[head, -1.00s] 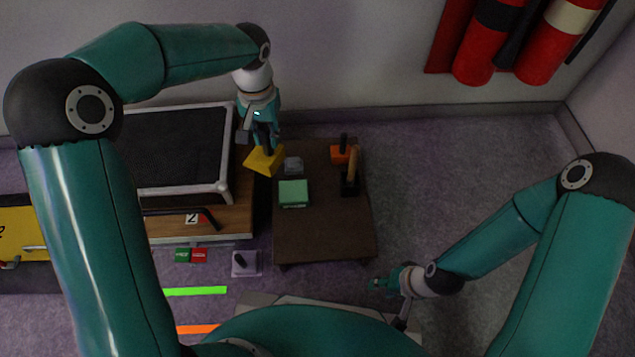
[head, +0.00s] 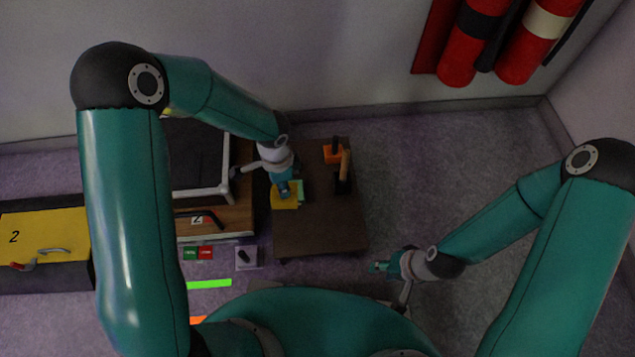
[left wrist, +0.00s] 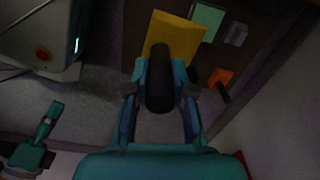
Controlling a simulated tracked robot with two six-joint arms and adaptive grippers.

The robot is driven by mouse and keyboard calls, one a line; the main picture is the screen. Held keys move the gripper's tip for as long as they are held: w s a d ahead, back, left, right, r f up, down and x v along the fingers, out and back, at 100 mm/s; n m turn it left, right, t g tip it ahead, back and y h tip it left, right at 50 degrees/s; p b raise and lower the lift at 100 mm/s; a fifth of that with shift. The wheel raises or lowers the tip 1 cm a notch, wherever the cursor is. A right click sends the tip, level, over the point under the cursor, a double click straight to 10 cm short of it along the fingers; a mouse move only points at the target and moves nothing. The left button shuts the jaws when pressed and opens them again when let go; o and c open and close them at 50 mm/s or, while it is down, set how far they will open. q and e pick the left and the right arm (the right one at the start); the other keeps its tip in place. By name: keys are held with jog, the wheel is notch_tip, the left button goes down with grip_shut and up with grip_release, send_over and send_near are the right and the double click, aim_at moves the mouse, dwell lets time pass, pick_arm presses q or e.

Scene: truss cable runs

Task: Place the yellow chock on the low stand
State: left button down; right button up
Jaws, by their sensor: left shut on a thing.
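The yellow chock (head: 284,201) is held by my left gripper (head: 284,188) over the left part of the brown low stand (head: 320,235). My left gripper is shut on it. In the left wrist view the yellow chock (left wrist: 180,33) lies just beyond a dark cylindrical part between the fingers. Whether the chock touches the stand top, I cannot tell. My right gripper (head: 382,267) is empty, low at the stand's right front corner; its fingers are too small to read.
A green block (head: 300,187) is right beside the chock, partly hidden; it also shows in the left wrist view (left wrist: 207,18) with a grey block (left wrist: 235,33). The stand's front is clear.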

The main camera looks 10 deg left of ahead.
aim_at(289, 202)
pick_arm(q)
jog(key=s+d+m, duration=0.1)
jog(key=s+d+f+m, duration=0.1)
jog(key=s+m, duration=0.1)
jog(key=shift+s+d+f, duration=0.1)
jog(key=shift+s+f, duration=0.1)
jog(key=shift+s, duration=0.05)
notch_tip(289, 202, down, 19)
jog(key=b, duration=0.8)
jog(key=shift+f+b, duration=0.2)
jog(key=shift+b, duration=0.2)
pick_arm(e)
notch_tip(289, 202, down, 7)
jog(key=shift+f, duration=0.15)
jog(key=shift+f, duration=0.1)
pick_arm(q)
jog(key=c, duration=1)
grip_release()
